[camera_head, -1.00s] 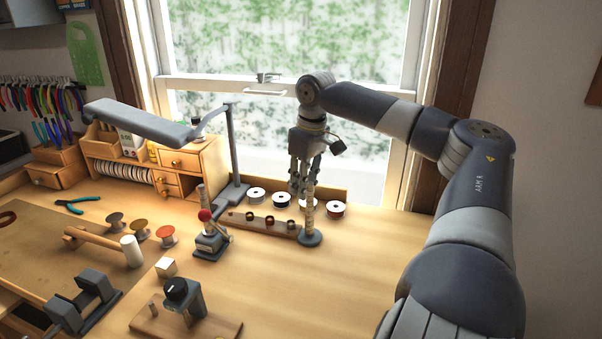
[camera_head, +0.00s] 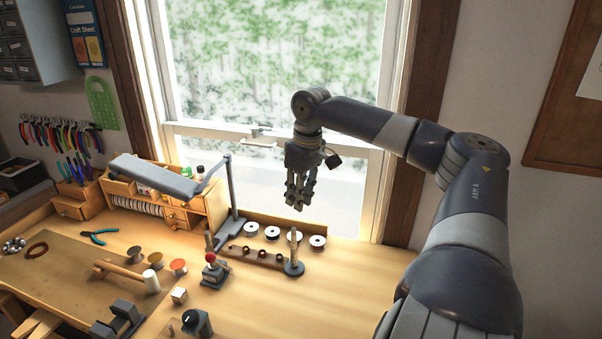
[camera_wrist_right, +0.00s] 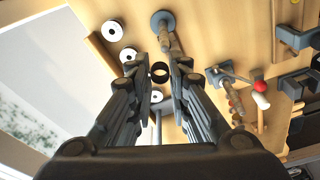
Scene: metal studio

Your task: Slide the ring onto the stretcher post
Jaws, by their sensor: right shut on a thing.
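The stretcher post (camera_head: 294,250) stands upright on a round grey base (camera_head: 293,269) on the bench; the wrist view shows the post (camera_wrist_right: 168,42) and its base (camera_wrist_right: 162,19) beyond the fingertips. My right gripper (camera_head: 298,206) points down above the post, with a gap between fingertips and post top. It also shows in the wrist view (camera_wrist_right: 159,67), shut on a small dark ring (camera_wrist_right: 160,79) held between the fingertips. The ring is apart from the post; in the head view I cannot make it out. My left gripper is not in view.
A wooden board (camera_head: 273,262) with several dark rings lies left of the post. White spools (camera_head: 317,242) stand behind it. A red-knobbed tool (camera_head: 211,260) and a lamp arm (camera_head: 233,205) stand further left. The bench right of the post is clear.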

